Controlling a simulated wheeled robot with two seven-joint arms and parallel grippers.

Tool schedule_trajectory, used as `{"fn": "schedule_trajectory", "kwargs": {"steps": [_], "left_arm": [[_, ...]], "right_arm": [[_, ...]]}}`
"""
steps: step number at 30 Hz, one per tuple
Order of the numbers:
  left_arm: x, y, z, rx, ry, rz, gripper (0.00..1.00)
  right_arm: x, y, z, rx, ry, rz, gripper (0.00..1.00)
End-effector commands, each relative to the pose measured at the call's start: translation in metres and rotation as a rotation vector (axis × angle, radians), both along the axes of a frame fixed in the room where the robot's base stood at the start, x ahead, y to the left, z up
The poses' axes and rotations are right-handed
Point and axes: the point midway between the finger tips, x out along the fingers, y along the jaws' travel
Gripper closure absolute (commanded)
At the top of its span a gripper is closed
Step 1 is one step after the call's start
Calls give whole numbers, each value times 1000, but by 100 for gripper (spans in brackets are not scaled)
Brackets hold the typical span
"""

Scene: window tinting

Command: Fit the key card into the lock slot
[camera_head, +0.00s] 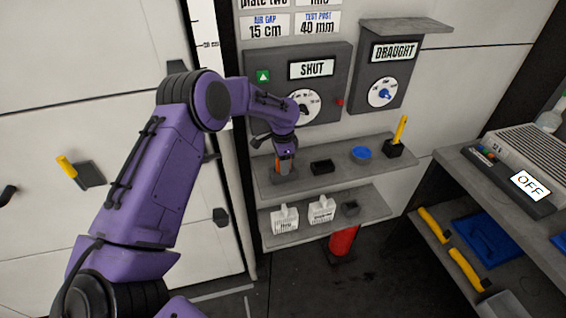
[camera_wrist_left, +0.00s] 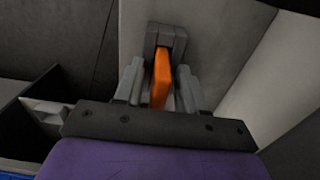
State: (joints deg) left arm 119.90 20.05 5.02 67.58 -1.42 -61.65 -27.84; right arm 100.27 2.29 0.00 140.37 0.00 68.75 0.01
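An orange card (camera_wrist_left: 161,78), which I take to be the key card, stands with its far end in a grey slotted block (camera_wrist_left: 179,36). In the head view the orange card (camera_head: 281,165) and the grey block (camera_head: 285,179) show at the left end of the upper shelf. My left gripper (camera_wrist_left: 160,88) has one finger on each side of the card, with a narrow gap visible on both sides. It looks open around the card. In the head view my left gripper (camera_head: 284,152) partly hides the card. I cannot tell which fitting is the lock slot. My right gripper is not in view.
The upper shelf (camera_head: 336,171) also holds a black tray (camera_head: 322,167), a blue dish (camera_head: 361,153) and a yellow-handled tool (camera_head: 401,130). White boxes (camera_head: 285,220) stand on the lower shelf. A SHUT dial panel (camera_head: 331,99) is above. A bench (camera_head: 470,160) is at right.

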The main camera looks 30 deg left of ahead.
Motion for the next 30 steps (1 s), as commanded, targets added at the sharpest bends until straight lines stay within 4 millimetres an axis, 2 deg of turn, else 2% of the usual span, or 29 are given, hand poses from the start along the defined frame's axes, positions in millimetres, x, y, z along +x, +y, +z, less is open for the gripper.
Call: {"fn": "schedule_trajectory", "kwargs": {"steps": [10, 14, 17, 24, 30], "left_arm": [[0, 0, 0, 0, 0, 0, 56], [1, 0, 9, 0, -4, 0, 56], [1, 0, 29, 0, -6, 1, 56], [1, 0, 91, 1, -5, -1, 56], [0, 0, 120, 0, -1, 0, 56]], "right_arm": [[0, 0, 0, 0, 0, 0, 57], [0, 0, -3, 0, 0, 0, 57], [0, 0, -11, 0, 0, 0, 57], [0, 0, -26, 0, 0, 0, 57], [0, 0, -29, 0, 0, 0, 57]]}}
